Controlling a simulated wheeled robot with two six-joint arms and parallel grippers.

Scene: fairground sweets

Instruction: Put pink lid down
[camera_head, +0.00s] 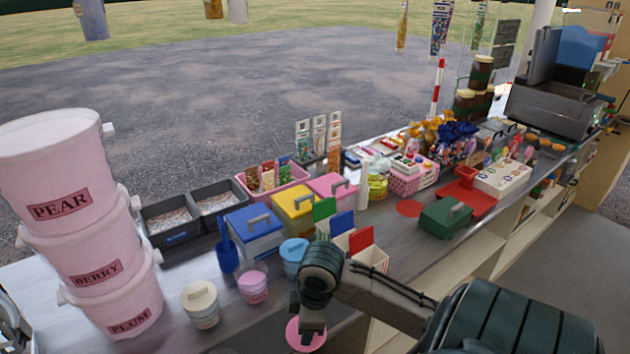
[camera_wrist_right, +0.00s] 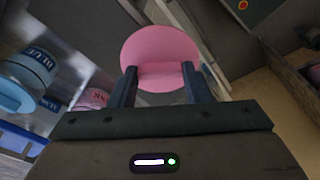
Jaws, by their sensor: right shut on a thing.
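My right gripper (camera_head: 311,326) is shut on the pink lid (camera_head: 306,335) near the counter's front edge. In the right wrist view the round pink lid (camera_wrist_right: 160,46) sits between the fingers of the gripper (camera_wrist_right: 160,85), gripped at its handle. The lid seems to be held over or just past the front edge; its height is hard to tell. A small pink tub (camera_head: 253,289) stands to its left on the counter and also shows in the right wrist view (camera_wrist_right: 91,98). My left gripper is not in view.
A blue-lidded tub (camera_head: 294,256) and a cream-lidded tub (camera_head: 201,309) stand near the pink tub. A blue box (camera_head: 252,238), a blue scoop (camera_head: 227,248) and stacked pink buckets (camera_head: 75,223) are further left.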

